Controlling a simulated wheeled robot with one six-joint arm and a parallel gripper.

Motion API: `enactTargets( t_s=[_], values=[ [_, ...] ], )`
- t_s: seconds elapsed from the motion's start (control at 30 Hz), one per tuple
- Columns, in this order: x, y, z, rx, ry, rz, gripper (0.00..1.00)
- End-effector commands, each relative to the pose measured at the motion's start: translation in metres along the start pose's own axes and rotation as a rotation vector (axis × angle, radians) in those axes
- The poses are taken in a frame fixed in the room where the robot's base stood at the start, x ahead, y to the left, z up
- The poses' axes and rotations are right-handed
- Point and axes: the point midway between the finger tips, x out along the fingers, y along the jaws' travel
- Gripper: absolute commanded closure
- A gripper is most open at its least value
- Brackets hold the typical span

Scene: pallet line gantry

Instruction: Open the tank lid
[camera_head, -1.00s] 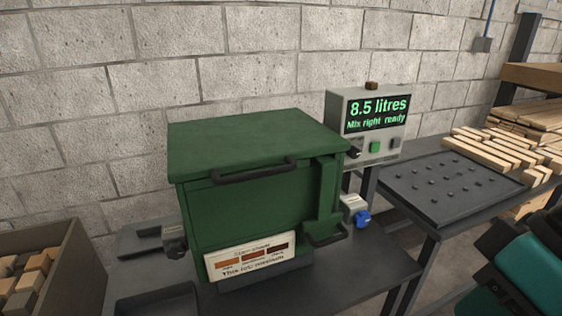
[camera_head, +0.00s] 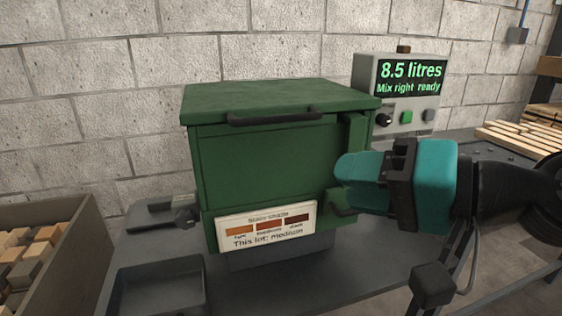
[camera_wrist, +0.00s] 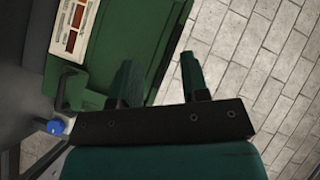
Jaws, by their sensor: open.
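The green tank (camera_head: 260,165) stands on the dark bench with its lid (camera_head: 270,95) lying flat and shut. A dark bar handle (camera_head: 275,118) runs along the lid's front edge. My gripper (camera_head: 345,178) is open and empty, in front of the tank's lower right side, lower than the lid handle. It hides part of the tank's right front and a small lower handle (camera_head: 338,205). In the wrist view my two fingers (camera_wrist: 158,80) are spread apart, with nothing between them; the tank (camera_wrist: 135,35) lies at the upper left.
A grey display box (camera_head: 400,100) reading "8.5 litres, Mix right ready" stands right of the tank. A crate of wooden blocks (camera_head: 72,240) is at the left. An empty dark tray (camera_head: 160,285) sits at the bench front. A blue knob (camera_wrist: 57,127) shows in the wrist view.

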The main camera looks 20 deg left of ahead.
Motion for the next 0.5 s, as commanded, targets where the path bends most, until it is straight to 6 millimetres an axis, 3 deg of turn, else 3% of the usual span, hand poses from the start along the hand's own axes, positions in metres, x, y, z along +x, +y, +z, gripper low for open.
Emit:
enactTargets(
  t_s=[0.03, 0.2, 0.5],
  values=[
    [0.014, 0.022, 0.0, 0.082, 0.077, -0.069, 0.58],
    [0.024, 0.036, -0.029, 0.31, 0.293, -0.247, 0.58],
    [0.032, 0.033, -0.053, 0.412, 0.388, -0.319, 0.58]
  ],
)
